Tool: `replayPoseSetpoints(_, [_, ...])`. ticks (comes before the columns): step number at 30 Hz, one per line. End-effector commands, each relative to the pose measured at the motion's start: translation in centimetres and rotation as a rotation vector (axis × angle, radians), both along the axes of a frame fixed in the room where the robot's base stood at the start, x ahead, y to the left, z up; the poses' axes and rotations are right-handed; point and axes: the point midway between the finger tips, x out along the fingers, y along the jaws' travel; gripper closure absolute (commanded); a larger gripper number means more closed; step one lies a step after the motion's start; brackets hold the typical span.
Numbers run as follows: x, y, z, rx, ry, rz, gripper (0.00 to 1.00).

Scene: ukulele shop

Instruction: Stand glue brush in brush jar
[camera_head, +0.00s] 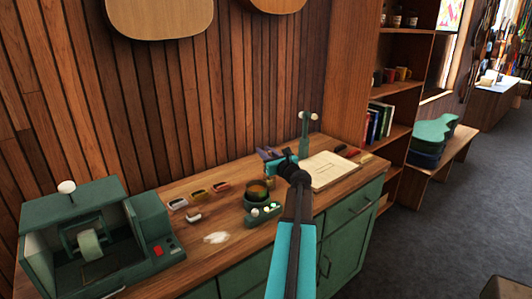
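My gripper (268,157) is at the end of my arm, over the middle of the workbench, just behind and above a dark round pot (257,190). The gripper is small and partly hidden by my own wrist, so I cannot tell whether it is open or holds anything. The pot has an amber-brown inside and stands by a green base (263,214) with pale knobs. I cannot make out the glue brush. I cannot tell whether this pot or another thing is the brush jar; part of the bench is hidden behind my arm.
A green machine (150,230) fills the bench's left end. A pale board (325,170) and a tall green stand (304,135) are on the right. Shelves (395,88) stand beyond.

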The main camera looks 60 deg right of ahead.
Motion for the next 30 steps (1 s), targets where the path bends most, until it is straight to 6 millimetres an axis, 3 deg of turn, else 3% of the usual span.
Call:
replayPoseSetpoints(16, [-0.5,0.3,0.0,-0.001,0.000,0.000,0.65])
replayPoseSetpoints(30, [-4.6,2.5,-0.1,0.000,0.000,-0.001,0.65])
